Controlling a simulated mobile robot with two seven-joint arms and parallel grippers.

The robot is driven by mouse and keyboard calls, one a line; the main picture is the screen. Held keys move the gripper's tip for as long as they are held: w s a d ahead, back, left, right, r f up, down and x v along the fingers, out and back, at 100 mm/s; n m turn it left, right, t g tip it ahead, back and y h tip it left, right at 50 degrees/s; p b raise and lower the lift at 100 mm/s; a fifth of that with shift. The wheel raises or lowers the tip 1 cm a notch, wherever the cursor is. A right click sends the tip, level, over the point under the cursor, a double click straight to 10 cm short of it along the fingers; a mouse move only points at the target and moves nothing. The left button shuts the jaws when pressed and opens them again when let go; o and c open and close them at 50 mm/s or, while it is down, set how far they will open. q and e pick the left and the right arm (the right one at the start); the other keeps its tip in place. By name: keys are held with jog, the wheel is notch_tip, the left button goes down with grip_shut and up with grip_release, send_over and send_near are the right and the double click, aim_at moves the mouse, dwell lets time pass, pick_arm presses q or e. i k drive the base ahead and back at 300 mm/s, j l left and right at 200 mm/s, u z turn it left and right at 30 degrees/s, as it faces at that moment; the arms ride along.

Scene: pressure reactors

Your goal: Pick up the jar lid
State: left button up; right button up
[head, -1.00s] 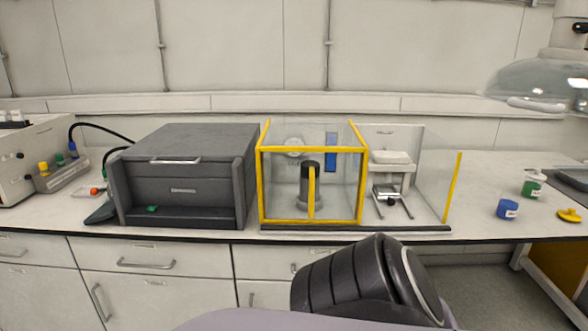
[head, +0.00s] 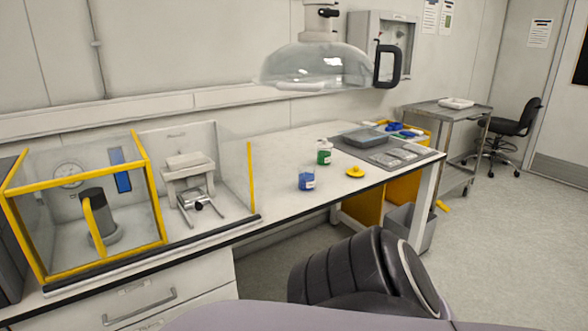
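A small yellow lid-like piece (head: 355,172) lies flat on the white bench near its front edge; it looks like the jar lid. A blue jar (head: 306,181) with a white label stands to its left. A green and white jar (head: 324,152) stands behind it. A dark ribbed part of my own body fills the bottom middle, well in front of the bench. Neither of my grippers shows.
A yellow-framed clear enclosure (head: 84,205) and a small stand (head: 188,185) occupy the bench's left. A grey tray (head: 388,148) lies right of the lid. A clear hood (head: 318,66) hangs above. A grey bin (head: 408,228) and metal cart (head: 455,118) stand right.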

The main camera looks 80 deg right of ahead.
aim_at(355, 172)
jog(key=l+z, duration=0.35)
jog(key=k+l+z, duration=0.1)
jog(key=l+z, duration=0.75)
jog(key=l, duration=0.15)
jog(key=i+l+z, duration=0.15)
jog(key=l, duration=0.25)
jog(key=i+l+z, duration=0.1)
jog(key=l, duration=0.25)
jog(key=i+l, duration=0.1)
jog(key=l, duration=0.3)
jog(key=i+l, duration=0.1)
jog(key=l, duration=0.25)
jog(key=i+l, duration=0.1)
jog(key=l, duration=0.3)
jog(key=i+l, duration=0.1)
jog(key=l, duration=0.25)
jog(key=z, duration=0.05)
